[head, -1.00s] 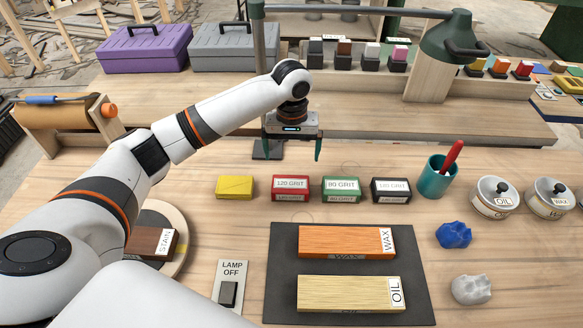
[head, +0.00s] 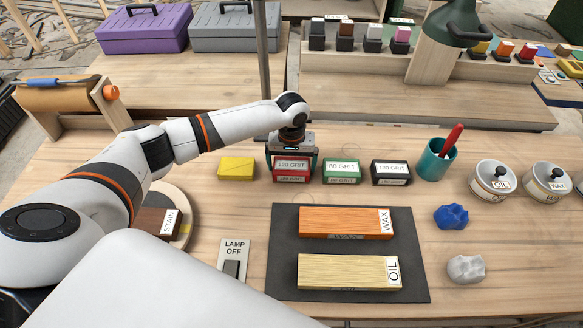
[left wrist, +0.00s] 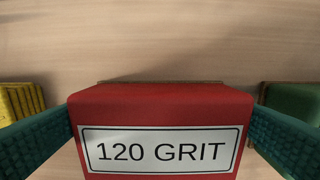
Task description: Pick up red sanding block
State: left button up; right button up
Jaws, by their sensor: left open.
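The red sanding block (head: 291,169) stands on the workbench, in a row between a yellow block and a green block. In the left wrist view the red block (left wrist: 160,112) fills the middle, with its "120 GRIT" label facing the camera. My left gripper (head: 291,160) is down over the red block, its teal fingers on either side. The left wrist view shows the left gripper (left wrist: 160,135) open, with the fingers flanking the block's two ends. Whether they touch it I cannot tell. My right gripper is not in view.
The yellow block (head: 236,168) is close on the left, the green block (head: 342,171) close on the right. A black block (head: 391,172) and a teal cup (head: 436,160) stand farther right. A dark mat (head: 416,278) with two boards lies in front.

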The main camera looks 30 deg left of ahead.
aim_at(292, 161)
pick_arm(q)
jog(key=c, duration=0.8)
jog(key=shift+r, duration=0.1)
notch_tip(292, 161, up, 10)
jog(key=shift+f+b, duration=0.1)
jog(key=shift+b, duration=0.2)
